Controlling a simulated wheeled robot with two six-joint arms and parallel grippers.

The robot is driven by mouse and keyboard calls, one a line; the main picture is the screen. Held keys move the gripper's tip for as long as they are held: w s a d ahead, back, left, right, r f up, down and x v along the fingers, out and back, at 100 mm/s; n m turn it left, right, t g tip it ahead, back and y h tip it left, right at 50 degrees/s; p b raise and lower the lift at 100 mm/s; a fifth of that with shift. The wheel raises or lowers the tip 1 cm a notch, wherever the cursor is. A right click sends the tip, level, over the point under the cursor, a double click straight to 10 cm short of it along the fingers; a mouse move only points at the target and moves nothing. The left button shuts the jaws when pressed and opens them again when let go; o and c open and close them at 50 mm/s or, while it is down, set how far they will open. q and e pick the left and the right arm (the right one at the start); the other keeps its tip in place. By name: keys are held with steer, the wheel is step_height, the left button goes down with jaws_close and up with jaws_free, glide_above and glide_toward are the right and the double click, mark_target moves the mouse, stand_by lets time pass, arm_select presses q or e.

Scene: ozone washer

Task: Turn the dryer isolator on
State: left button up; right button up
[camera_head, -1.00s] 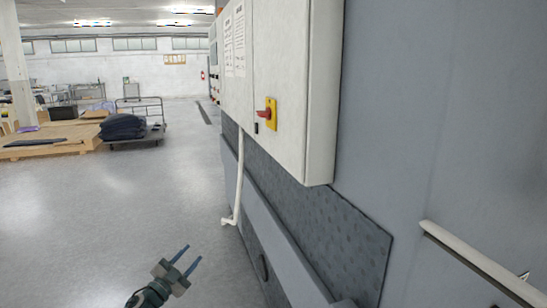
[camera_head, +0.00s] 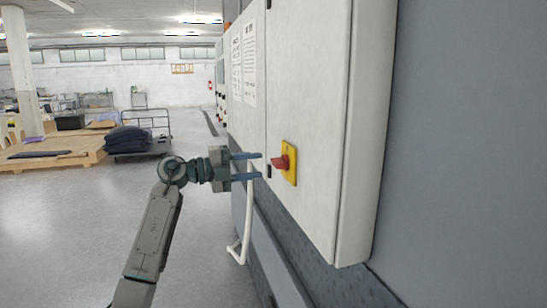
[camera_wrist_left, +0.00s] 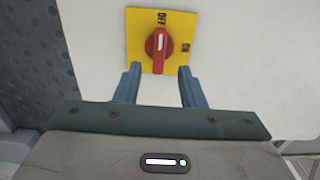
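The dryer isolator is a red rotary knob (camera_head: 279,162) on a yellow plate (camera_head: 291,163), fixed to the front of a white cabinet (camera_head: 312,75). In the left wrist view the red knob (camera_wrist_left: 159,44) sits on the yellow plate (camera_wrist_left: 136,24), marked OFF at the top and ON to the right. The knob's white mark points up towards OFF. My left gripper (camera_head: 260,166) is open and empty, its two blue fingers facing the knob from the left. My right gripper is not in view.
A white pipe (camera_head: 246,215) runs down below the cabinet behind my left gripper. The grey machine wall (camera_head: 470,150) stands to the right. Open floor (camera_head: 60,230) lies to the left, with a wooden platform (camera_head: 65,158) and a loaded cart (camera_head: 140,150) farther back.

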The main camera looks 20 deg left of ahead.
mark_target(273, 164)
arm_select(q)
steer(key=p+x, duration=0.1)
steer(key=x, duration=0.3)
steer(key=shift+w+d+p, duration=0.15)
steer(key=shift+w+p, duration=0.2)
steer(key=shift+w, duration=0.05)
steer(key=shift+w+d, duration=0.15)
steer(key=shift+d, duration=0.4)
steer(key=shift+w+f, duration=0.1)
steer(key=shift+c, duration=0.8)
jaws_close()
